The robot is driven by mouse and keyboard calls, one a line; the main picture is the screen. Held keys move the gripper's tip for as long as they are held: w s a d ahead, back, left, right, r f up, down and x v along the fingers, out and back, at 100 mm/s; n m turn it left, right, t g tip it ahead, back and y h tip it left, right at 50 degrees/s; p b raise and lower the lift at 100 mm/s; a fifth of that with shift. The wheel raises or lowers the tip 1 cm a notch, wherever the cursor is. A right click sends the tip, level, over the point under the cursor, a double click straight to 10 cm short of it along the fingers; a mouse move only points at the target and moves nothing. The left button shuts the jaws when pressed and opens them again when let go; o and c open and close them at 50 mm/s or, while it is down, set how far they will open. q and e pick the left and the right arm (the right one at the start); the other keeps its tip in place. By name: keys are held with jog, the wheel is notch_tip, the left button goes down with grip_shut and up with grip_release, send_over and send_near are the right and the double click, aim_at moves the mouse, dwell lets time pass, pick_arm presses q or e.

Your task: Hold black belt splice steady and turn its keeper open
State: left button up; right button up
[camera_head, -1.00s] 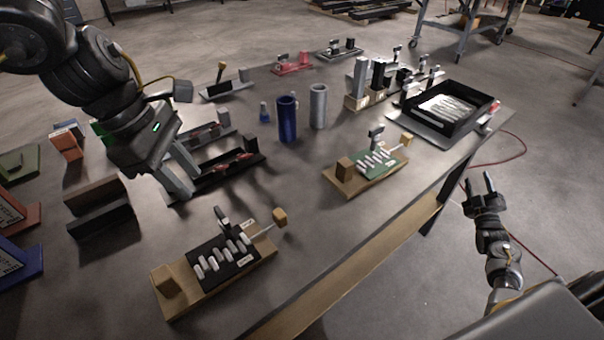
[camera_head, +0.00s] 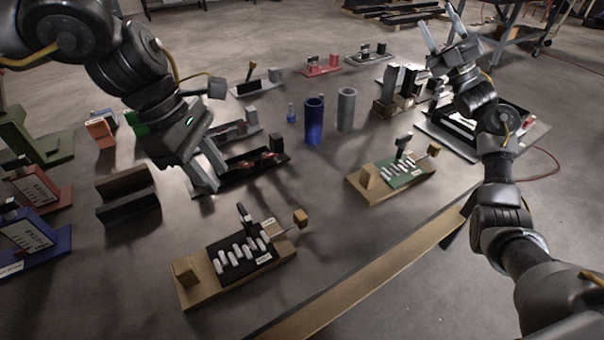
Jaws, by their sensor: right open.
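The black belt splice (camera_head: 232,268) is a black plate with several pale rollers across it, on a wooden base at the front of the table. A wooden block stands at its left end. A dark upright lever (camera_head: 245,213) stands at its back edge, and a rod with a wooden knob (camera_head: 300,217) sticks out to the right. Which part is the keeper is not clear. My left gripper (camera_head: 212,182) points down behind the splice, apart from it; its finger gap is unclear. My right gripper (camera_head: 440,22) is open and empty, fingers up, far off at the back right.
A similar green splice (camera_head: 405,177) sits to the right. Blue (camera_head: 314,118) and grey (camera_head: 346,108) cylinders stand behind. A black tray (camera_head: 460,140) lies at the right under my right arm. Dark (camera_head: 128,205) and blue (camera_head: 30,245) holders are at the left.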

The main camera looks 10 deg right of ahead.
jog(key=s+a+r+n+g+y, duration=0.1)
jog(key=a+r+n+g+y, duration=0.3)
jog(key=a+g, duration=0.45)
jog(key=s+a+r+n+g+y, duration=0.1)
jog(key=a+r+n+g+y, duration=0.4)
jog(key=a, duration=0.7)
jog(key=s+a+f+n+g+h, duration=0.1)
jog(key=s+a+n+g+h, duration=0.25)
jog(key=a, duration=0.55)
jog(key=s+a+f+n+g+h, duration=0.2)
jog(key=s+a+g+h, duration=0.25)
jog(key=a, duration=0.45)
jog(key=n+h, duration=0.2)
jog(key=h, duration=1.5)
send_near(300, 213)
jog(key=shift+g, duration=0.35)
jog(key=f, duration=1)
jog(key=shift+w+a+f, duration=0.1)
jog(key=shift+w+f, duration=0.2)
jog(key=shift+w, duration=0.05)
